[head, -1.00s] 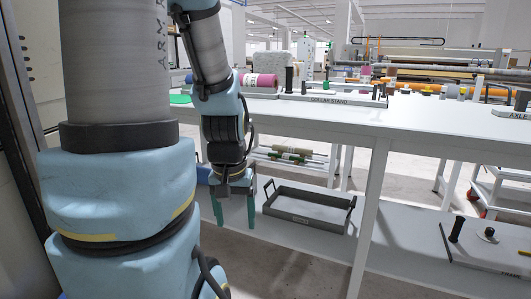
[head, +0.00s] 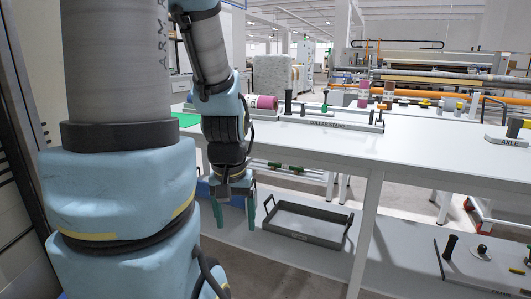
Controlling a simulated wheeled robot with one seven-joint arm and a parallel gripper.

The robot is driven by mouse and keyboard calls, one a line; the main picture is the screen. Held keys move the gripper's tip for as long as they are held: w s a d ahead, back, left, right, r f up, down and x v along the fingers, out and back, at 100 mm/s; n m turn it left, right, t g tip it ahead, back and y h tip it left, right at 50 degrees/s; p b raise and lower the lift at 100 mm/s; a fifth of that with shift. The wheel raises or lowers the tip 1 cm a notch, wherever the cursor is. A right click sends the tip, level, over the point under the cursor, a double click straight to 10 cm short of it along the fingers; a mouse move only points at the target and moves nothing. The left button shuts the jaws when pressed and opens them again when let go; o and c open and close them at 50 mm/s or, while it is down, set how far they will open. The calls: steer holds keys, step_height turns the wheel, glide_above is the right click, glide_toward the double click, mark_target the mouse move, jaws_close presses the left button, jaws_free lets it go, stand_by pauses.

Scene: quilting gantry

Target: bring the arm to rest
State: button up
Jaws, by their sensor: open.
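My gripper (head: 236,208) hangs pointing down in front of the white table's front edge, left of the middle of the head view. Its two green fingers are apart with nothing visible between them. My arm's blue and grey links fill the left of the view and hide part of the table behind. The gripper hangs to the left of the grey tray, apart from it as far as I can tell.
The white table (head: 400,165) has a clear front half. On it are the collar stand (head: 326,124), a pink roll (head: 263,102) and the axle stand (head: 508,142). A grey handled tray (head: 305,238) sits on the lower shelf (head: 395,262).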

step_height(320, 180, up, 15)
steer(key=p, duration=1.2)
steer(key=shift+p, duration=0.4)
steer(key=shift+r, duration=0.1)
